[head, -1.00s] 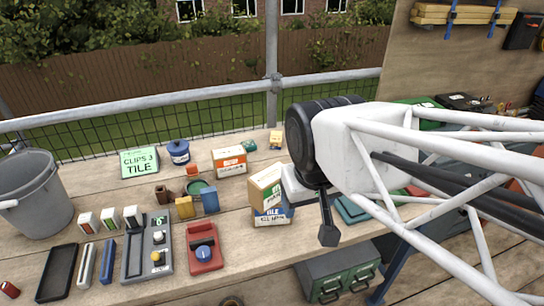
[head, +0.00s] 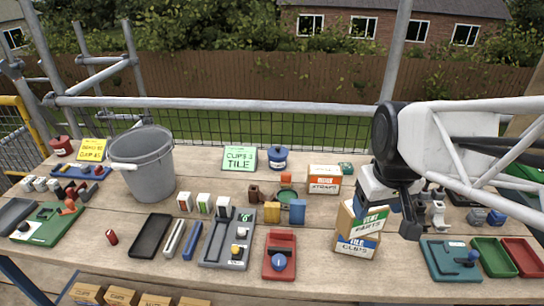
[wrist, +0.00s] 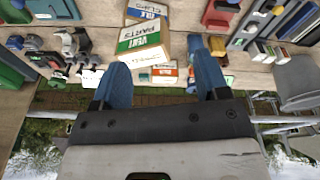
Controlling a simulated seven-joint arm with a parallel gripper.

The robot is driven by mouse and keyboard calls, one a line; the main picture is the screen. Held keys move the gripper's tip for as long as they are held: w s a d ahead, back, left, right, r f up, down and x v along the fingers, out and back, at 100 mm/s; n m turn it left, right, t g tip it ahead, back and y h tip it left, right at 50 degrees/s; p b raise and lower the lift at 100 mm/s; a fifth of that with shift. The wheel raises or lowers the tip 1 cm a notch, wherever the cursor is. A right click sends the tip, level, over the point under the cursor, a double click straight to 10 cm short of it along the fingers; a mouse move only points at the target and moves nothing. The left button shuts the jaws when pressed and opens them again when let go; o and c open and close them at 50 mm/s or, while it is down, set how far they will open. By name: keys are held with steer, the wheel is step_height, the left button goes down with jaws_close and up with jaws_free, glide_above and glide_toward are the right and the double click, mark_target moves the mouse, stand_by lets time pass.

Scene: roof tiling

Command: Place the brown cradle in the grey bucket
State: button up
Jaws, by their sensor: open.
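The brown cradle (head: 254,194) is small and stands on the wooden table in the middle of the head view, left of a green round piece. The grey bucket (head: 143,165) stands upright at the left back of the table. It also shows at the right edge of the wrist view (wrist: 300,85). My gripper (head: 408,215) is well to the right of both, beside the stacked clips and vent boxes. In the wrist view its two blue fingers (wrist: 160,68) are apart with nothing held between them. I cannot make out the cradle in the wrist view.
The vent parts box (head: 368,220) sits tilted on a tile clips box (head: 355,246) close to my gripper. A straps box (head: 324,178), yellow block (head: 272,212) and blue block (head: 297,211) stand near the cradle. A clips sign (head: 240,158) stands behind.

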steer(key=w+a+f+n, duration=0.2)
steer(key=w+a+n, duration=0.25)
steer(key=w, duration=0.55)
steer(key=n+g, duration=0.2)
steer(key=n, duration=0.8)
glide_above(256, 189)
steer(key=f, duration=1.7)
steer(key=shift+d+f, duration=0.15)
steer(key=shift+d, duration=0.1)
steer(key=shift+w+a+f+n, duration=0.1)
steer(key=shift+a+f+n, duration=0.05)
steer(key=shift+a+n, duration=0.1)
steer(key=shift+f, duration=0.1)
steer(key=shift+f, duration=1.25)
steer(key=shift+f, duration=0.1)
